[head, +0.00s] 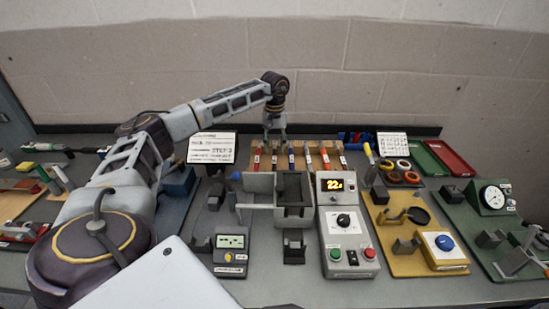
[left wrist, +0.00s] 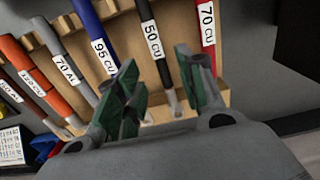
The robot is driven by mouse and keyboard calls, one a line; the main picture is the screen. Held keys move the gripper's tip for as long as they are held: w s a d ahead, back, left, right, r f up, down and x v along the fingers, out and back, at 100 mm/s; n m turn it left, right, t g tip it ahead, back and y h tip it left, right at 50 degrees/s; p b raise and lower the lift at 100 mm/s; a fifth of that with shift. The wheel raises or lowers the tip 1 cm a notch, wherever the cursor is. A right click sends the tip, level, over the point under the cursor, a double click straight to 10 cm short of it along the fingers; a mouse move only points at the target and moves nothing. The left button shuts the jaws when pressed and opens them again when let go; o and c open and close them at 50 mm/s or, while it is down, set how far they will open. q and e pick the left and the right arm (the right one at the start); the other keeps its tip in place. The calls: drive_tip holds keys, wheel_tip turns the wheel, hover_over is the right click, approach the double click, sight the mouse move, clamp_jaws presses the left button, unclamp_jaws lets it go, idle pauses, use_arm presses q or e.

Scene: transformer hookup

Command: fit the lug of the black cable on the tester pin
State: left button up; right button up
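The black cable (head: 274,160) is in the wooden rack at the back, between a red and a blue cable. In the left wrist view the black cable (left wrist: 147,22) bears a "50 CU" label and ends in a pale metal lug (left wrist: 171,100). My left gripper (left wrist: 157,60) is open, its green-padded fingers on either side of this cable's lower part, with gaps visible. In the head view my left gripper (head: 272,133) is above the rack. A tester-like box with a screen (head: 231,250) stands front left; I cannot make out its pin. My right gripper is out of view.
The wooden rack (head: 230,172) holds several labelled cables close together. A control box with a lit display (head: 346,225) is right of centre. A yellow board (head: 395,262) and a gauge (head: 491,196) lie further right.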

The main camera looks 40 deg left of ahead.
sight(274, 155)
use_arm(q)
drive_tip(key=shift+s+f, duration=0.1)
drive_tip(key=shift+f, duration=1.9)
drive_tip(key=shift+c, duration=0.4)
clamp_jaws()
